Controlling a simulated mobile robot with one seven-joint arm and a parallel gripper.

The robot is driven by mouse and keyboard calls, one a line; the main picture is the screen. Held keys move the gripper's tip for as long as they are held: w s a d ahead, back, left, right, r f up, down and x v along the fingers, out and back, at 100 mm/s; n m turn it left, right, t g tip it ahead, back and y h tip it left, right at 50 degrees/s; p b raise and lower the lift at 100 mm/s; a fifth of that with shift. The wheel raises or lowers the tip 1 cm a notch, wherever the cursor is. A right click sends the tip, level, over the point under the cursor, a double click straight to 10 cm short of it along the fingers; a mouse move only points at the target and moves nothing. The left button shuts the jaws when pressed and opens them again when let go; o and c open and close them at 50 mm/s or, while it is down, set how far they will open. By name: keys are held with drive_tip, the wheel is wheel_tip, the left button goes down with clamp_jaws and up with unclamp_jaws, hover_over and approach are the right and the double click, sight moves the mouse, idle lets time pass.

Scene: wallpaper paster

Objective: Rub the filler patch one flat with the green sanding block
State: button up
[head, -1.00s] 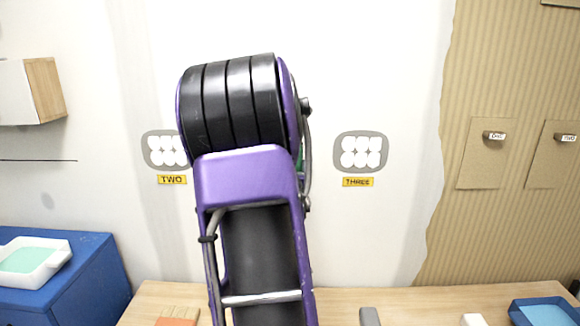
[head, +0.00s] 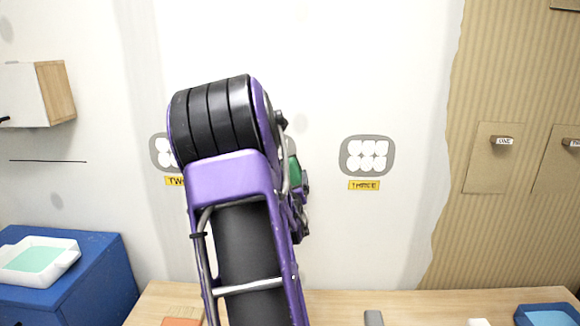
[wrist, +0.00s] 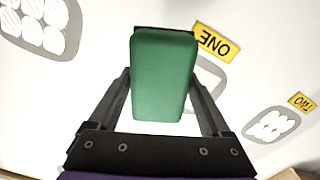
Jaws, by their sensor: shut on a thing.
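My gripper (wrist: 160,98) is shut on the green sanding block (wrist: 163,75), one finger on each side. The block's green edge also shows in the head view (head: 294,170), just right of my arm. In the wrist view the block covers most of the patch at the yellow ONE label (wrist: 215,40). I cannot tell whether the block touches the wall. In the head view my arm hides patch one.
Patch two (head: 161,150) is partly behind my arm; patch three (head: 367,156) is clear on the right. A wooden table (head: 340,305) runs below. A blue cabinet (head: 105,270) carries a white tray (head: 70,262). A small cabinet (head: 55,92) hangs at left.

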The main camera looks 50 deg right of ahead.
drive_tip(key=n, duration=0.1)
drive_tip(key=f+n, duration=0.1)
drive_tip(key=n, duration=0.1)
drive_tip(key=a+n, duration=0.1)
drive_tip(key=shift+w+f+n+p, duration=0.3)
drive_tip(key=shift+w+f+p, duration=0.05)
drive_tip(key=shift+a+f+n, duration=0.1)
drive_tip(key=shift+f+n, duration=0.1)
drive_tip(key=shift+n, duration=0.4)
drive_tip(key=shift+a+f+n, duration=0.1)
drive_tip(key=shift+f+n, duration=0.05)
drive_tip(key=shift+n, duration=0.45)
drive_tip(key=n, duration=0.3)
drive_tip(key=a+f+n+p, duration=0.1)
drive_tip(key=n, duration=0.2)
drive_tip(key=a+f+n+p, duration=0.1)
drive_tip(key=n, duration=0.1)
drive_tip(key=shift+w+a+n, duration=0.1)
drive_tip(key=shift+w+n, duration=0.2)
drive_tip(key=shift+n, duration=0.1)
drive_tip(key=shift+f+b, duration=0.15)
drive_tip(key=shift+b, duration=0.2)
drive_tip(key=b+x, duration=0.2)
drive_tip(key=x, duration=0.4)
drive_tip(key=shift+w+d, duration=0.2)
drive_tip(key=shift+x, duration=1.15)
idle(1.6)
